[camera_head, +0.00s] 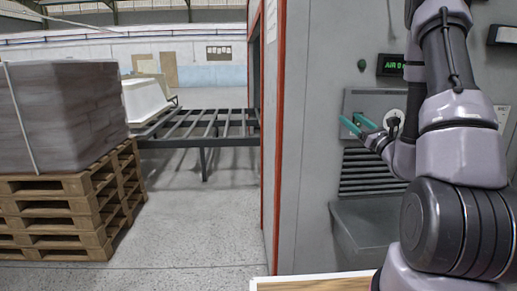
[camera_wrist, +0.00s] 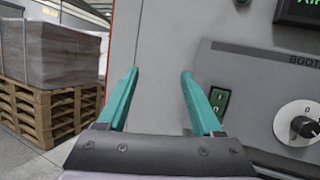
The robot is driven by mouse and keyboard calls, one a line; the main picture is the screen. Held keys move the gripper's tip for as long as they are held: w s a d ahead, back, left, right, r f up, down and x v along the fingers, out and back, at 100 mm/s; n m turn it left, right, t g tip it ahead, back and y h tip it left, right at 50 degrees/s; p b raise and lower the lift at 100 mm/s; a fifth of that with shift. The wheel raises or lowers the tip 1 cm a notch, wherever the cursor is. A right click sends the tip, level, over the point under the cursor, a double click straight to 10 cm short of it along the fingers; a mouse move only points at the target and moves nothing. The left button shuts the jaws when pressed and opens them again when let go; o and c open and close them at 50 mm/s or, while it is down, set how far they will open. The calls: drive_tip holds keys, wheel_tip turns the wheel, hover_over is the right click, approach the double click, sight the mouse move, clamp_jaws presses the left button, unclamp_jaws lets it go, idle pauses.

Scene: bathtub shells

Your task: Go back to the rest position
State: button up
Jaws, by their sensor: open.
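My gripper (camera_head: 352,122) has two teal fingers and is in front of the grey machine cabinet (camera_head: 315,150) at the right of the head view. In the wrist view the fingers of my gripper (camera_wrist: 158,85) stand well apart with nothing between them. A green rocker switch (camera_wrist: 219,100) shows just right of the right finger, partly hidden by it. My arm covers part of the panel in the head view.
A wrapped grey stack (camera_head: 62,115) stands on wooden pallets (camera_head: 60,215) at the left. A green display (camera_head: 391,65) is above the panel. The floor between the pallets and cabinet is clear.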

drive_tip(key=s+a+r+n+g+y, duration=0.5)
drive_tip(key=a+r+n+g+y, duration=0.25)
drive_tip(key=a, duration=0.35)
drive_tip(key=s+a+n+g+h, duration=0.1)
drive_tip(key=s+a+n+g, duration=0.45)
drive_tip(key=s, duration=0.25)
drive_tip(key=s+a+n+g+h, duration=0.1)
drive_tip(key=s+a+n+g, duration=0.3)
drive_tip(key=s+n+g, duration=0.25)
drive_tip(key=s+d+f+n+h, duration=0.2)
drive_tip(key=s+d+n+h, duration=0.15)
drive_tip(key=s+h, duration=0.3)
drive_tip(key=d+r+n+t+h, duration=0.3)
drive_tip(key=d+r+t+h, duration=0.2)
drive_tip(key=d+r+t, duration=0.1)
drive_tip(key=shift+d+t+h, duration=0.3)
drive_tip(key=shift+d+t, duration=0.05)
drive_tip(key=shift+d, duration=0.2)
